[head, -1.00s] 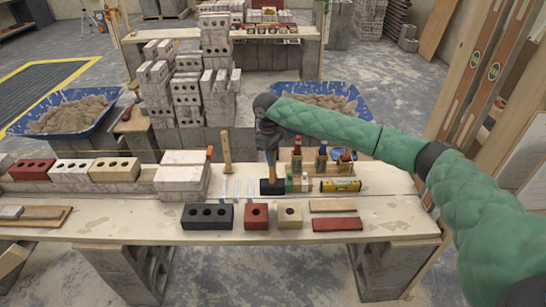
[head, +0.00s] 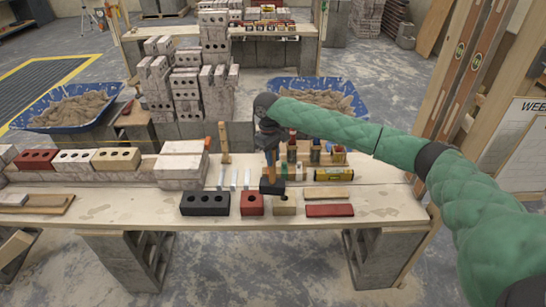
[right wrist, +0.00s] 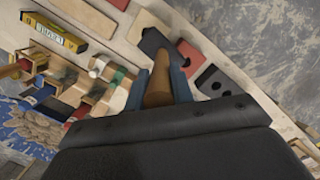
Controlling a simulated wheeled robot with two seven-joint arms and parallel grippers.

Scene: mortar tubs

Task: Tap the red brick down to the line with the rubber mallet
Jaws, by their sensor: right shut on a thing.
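The red brick (head: 36,160) with holes lies on the low wall at the left of the bench, in line with a white brick and a tan brick. A thin line runs faintly along the wall; the gap between it and the brick is too small to judge. My right gripper (head: 270,142) is shut on the wooden handle of the rubber mallet (head: 272,187), far to the right of the red brick. The mallet hangs with its black head down, by the tan block. The right wrist view shows the handle (right wrist: 158,90) between the fingers. My left gripper is out of view.
A dark brick (head: 205,203), a red half block (head: 252,204), a tan block (head: 285,205) and a flat red tile (head: 329,210) lie along the bench front. A wooden post (head: 224,143) stands behind. A yellow level (head: 334,174) and bottles are right of the mallet.

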